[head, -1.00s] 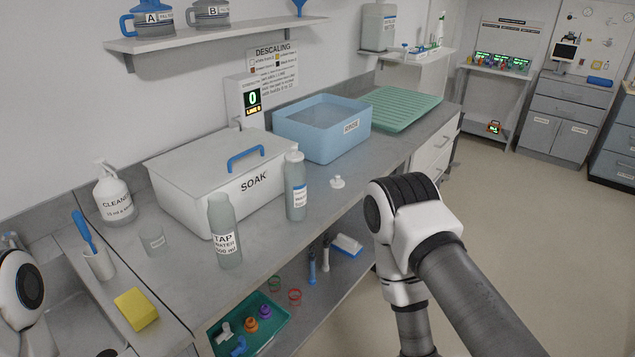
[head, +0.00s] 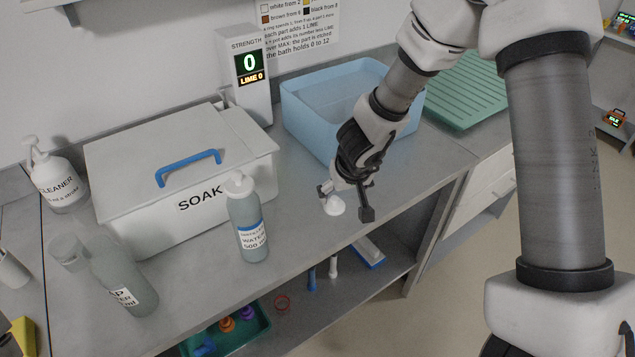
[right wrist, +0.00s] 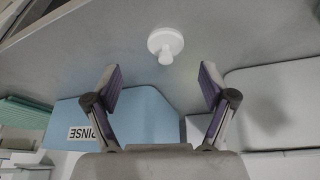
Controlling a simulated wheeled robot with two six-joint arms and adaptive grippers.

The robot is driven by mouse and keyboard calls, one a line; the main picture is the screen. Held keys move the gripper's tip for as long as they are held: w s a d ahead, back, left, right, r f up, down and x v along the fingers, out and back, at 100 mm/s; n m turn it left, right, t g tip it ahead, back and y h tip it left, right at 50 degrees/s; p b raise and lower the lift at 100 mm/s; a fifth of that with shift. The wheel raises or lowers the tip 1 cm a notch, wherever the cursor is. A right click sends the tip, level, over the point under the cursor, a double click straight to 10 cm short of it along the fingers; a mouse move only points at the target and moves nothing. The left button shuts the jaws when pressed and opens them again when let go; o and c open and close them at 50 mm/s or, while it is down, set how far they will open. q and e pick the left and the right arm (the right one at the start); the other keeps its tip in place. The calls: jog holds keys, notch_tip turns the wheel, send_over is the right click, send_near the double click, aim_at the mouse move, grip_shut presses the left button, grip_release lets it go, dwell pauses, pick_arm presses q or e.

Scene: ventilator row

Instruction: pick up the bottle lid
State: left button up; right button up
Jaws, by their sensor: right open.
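The bottle lid (head: 333,205) is a small white cap with a knob, lying on the grey counter right of the water bottle. It also shows in the right wrist view (right wrist: 166,43), beyond the fingertips. My right gripper (head: 347,199) is open and points down at the lid, its fingers spread on either side and partly overlapping it in the head view. In the right wrist view (right wrist: 160,72) the space between the fingers is empty. I cannot tell the exact height above the counter. My left gripper is out of view.
A capped water bottle (head: 248,222) stands left of the lid, and a tap water bottle (head: 125,278) farther left. The white SOAK box (head: 150,225) and blue rinse basin (head: 300,115) stand behind. The counter's front edge is close, above a lower shelf.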

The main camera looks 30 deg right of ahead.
aim_at(336, 199)
jog(key=shift+w+a+f+b, duration=0.1)
jog(key=shift+w+f+b, duration=0.05)
jog(key=shift+w+b, duration=0.3)
jog(key=shift+w+a+f+b, duration=0.15)
jog(key=shift+w+b, duration=0.1)
jog(key=shift+w, duration=0.3)
jog(key=shift+s+d+f+b, duration=0.1)
jog(key=shift+s+f+b, duration=0.05)
jog(key=shift+f+b, duration=0.15)
jog(key=b+x, duration=0.3)
jog(key=x, duration=0.2)
jog(key=shift+r, duration=0.15)
jog(key=shift+s+r, duration=0.1)
jog(key=c, duration=0.9)
